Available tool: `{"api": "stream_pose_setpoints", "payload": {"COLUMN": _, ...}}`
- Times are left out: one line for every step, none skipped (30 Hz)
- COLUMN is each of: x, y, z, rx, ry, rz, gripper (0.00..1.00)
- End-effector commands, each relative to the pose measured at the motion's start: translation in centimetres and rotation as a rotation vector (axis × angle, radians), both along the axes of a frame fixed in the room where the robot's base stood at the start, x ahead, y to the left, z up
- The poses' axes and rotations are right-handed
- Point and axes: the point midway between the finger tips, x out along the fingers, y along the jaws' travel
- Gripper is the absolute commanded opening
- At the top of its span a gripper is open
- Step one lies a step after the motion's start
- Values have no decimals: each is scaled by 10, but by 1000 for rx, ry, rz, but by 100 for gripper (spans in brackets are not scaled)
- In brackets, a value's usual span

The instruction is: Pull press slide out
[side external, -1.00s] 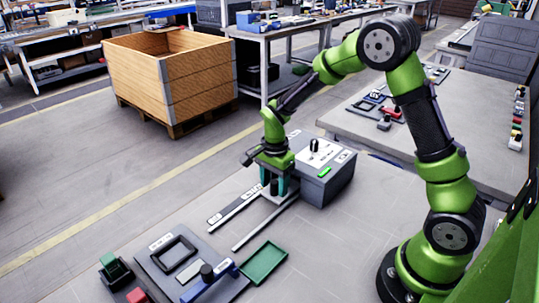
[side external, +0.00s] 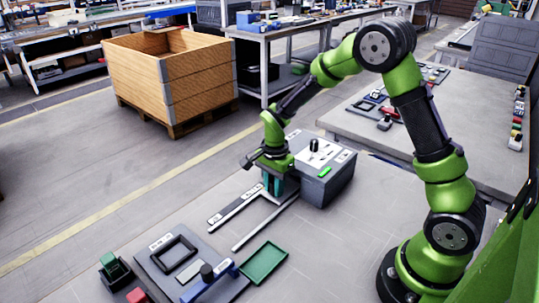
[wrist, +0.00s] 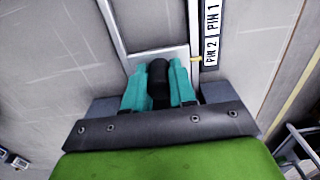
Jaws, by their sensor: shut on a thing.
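The grey press box (side external: 330,186) stands on the table, with a light panel, a black knob and a green button on top. Two pale rails (side external: 262,228) run out from its front toward the lower left. My gripper (side external: 273,184) is low between the rails, close to the press front. In the wrist view, its teal fingers (wrist: 160,88) are shut on an upright black handle (wrist: 159,72). A pale slide plate (wrist: 143,62) shows between the rails beneath the handle. The rest of the slide is hidden by my gripper.
A label strip marked PIN 1 and PIN 2 (wrist: 211,38) lies beside one rail. A grey fixture board (side external: 160,262) and an empty green tray (side external: 263,263) lie at the front. The space between the rails is clear.

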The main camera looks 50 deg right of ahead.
Motion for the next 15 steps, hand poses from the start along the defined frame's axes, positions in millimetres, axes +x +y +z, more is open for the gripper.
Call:
{"api": "stream_pose_setpoints", "payload": {"x": 0, "y": 0, "z": 0, "rx": 0, "ry": 0, "rz": 0, "gripper": 0}}
{"api": "stream_pose_setpoints", "payload": {"x": 0, "y": 0, "z": 0, "rx": 0, "ry": 0, "rz": 0, "gripper": 0}}
{"api": "stream_pose_setpoints", "payload": {"x": 0, "y": 0, "z": 0, "rx": 0, "ry": 0, "rz": 0, "gripper": 0}}
{"api": "stream_pose_setpoints", "payload": {"x": 0, "y": 0, "z": 0, "rx": 0, "ry": 0, "rz": 0, "gripper": 0}}
{"api": "stream_pose_setpoints", "payload": {"x": 0, "y": 0, "z": 0, "rx": 0, "ry": 0, "rz": 0, "gripper": 0}}
{"api": "stream_pose_setpoints", "payload": {"x": 0, "y": 0, "z": 0, "rx": 0, "ry": 0, "rz": 0, "gripper": 0}}
{"api": "stream_pose_setpoints", "payload": {"x": 0, "y": 1, "z": 0, "rx": 0, "ry": 0, "rz": 0, "gripper": 0}}
{"api": "stream_pose_setpoints", "payload": {"x": 0, "y": 1, "z": 0, "rx": 0, "ry": 0, "rz": 0, "gripper": 0}}
{"api": "stream_pose_setpoints", "payload": {"x": 0, "y": 3, "z": 0, "rx": 0, "ry": 0, "rz": 0, "gripper": 0}}
{"api": "stream_pose_setpoints", "payload": {"x": 0, "y": 4, "z": 0, "rx": 0, "ry": 0, "rz": 0, "gripper": 0}}
{"api": "stream_pose_setpoints", "payload": {"x": 0, "y": 6, "z": 0, "rx": 0, "ry": 0, "rz": 0, "gripper": 0}}
{"api": "stream_pose_setpoints", "payload": {"x": 0, "y": 9, "z": 0, "rx": 0, "ry": 0, "rz": 1, "gripper": 0}}
{"api": "stream_pose_setpoints", "payload": {"x": 0, "y": 11, "z": 0, "rx": 0, "ry": 0, "rz": 2, "gripper": 0}}
{"api": "stream_pose_setpoints", "payload": {"x": 0, "y": 13, "z": 0, "rx": 1, "ry": 0, "rz": 2, "gripper": 0}}
{"api": "stream_pose_setpoints", "payload": {"x": 0, "y": 15, "z": 0, "rx": 1, "ry": 0, "rz": 2, "gripper": 0}}
